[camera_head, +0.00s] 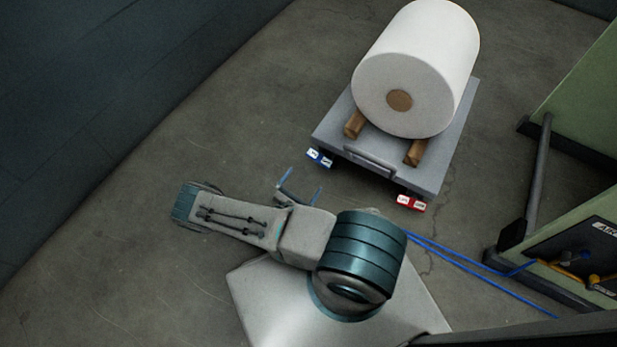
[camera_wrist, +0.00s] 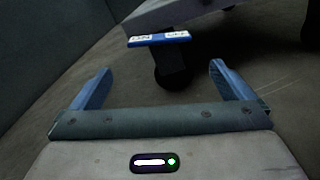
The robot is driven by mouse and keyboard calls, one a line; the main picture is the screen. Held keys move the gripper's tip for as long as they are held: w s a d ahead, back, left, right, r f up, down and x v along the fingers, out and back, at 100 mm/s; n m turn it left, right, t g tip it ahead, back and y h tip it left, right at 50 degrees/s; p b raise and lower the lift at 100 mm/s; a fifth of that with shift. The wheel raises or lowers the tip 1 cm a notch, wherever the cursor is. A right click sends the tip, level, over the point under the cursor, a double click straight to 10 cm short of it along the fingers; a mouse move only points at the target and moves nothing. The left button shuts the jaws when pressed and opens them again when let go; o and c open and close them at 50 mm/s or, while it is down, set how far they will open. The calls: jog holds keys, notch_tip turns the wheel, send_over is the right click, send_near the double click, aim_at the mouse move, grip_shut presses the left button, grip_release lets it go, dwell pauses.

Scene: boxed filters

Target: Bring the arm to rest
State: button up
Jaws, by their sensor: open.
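My arm (camera_head: 245,225) is folded low over my base, with its elbow out to the left in the head view. My gripper (camera_head: 301,182) has blue fingers, which point up the picture toward the grey cart. In the wrist view my gripper (camera_wrist: 160,88) is open, its two fingers wide apart with nothing between them. The fingers are apart from the cart. A blue-edged label (camera_wrist: 158,39) on the cart's corner is ahead of the gripper, and the same blue box label (camera_head: 319,158) shows in the head view.
A grey cart (camera_head: 330,130) carries a large white roll (camera_head: 430,60) on wooden blocks. A red label (camera_head: 411,202) is on its other front corner. A green machine (camera_head: 570,230) with a dark frame stands at right. Blue lines (camera_head: 470,262) run toward it. Floor at left is clear up to a dark wall (camera_head: 90,90).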

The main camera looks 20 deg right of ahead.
jog(key=shift+v, duration=0.9)
notch_tip(320, 180, up, 43)
jog(key=a+m+g+y+p, duration=0.2)
jog(key=m+g+y+p, duration=0.2)
jog(key=m+g+p, duration=1.05)
jog(key=s+a+r+m+t+y+p, duration=0.1)
jog(key=s+r+p, duration=0.4)
jog(key=r, duration=0.9)
jog(key=s+a+r+m+t+y+p, duration=0.1)
jog(key=s+r+m+t+y+p, duration=0.2)
jog(key=r, duration=1.2)
jog(key=s+a+r+m+t+y+p, duration=0.1)
jog(key=s+r+m+t+y+p, duration=0.2)
jog(key=r+p, duration=0.9)
jog(key=s+r+y, duration=0.2)
jog(key=s+y, duration=0.1)
jog(key=shift+s+a+r+m+y, duration=0.3)
jog(key=shift+s+r+m+y, duration=0.05)
jog(key=shift+s+y, duration=0.05)
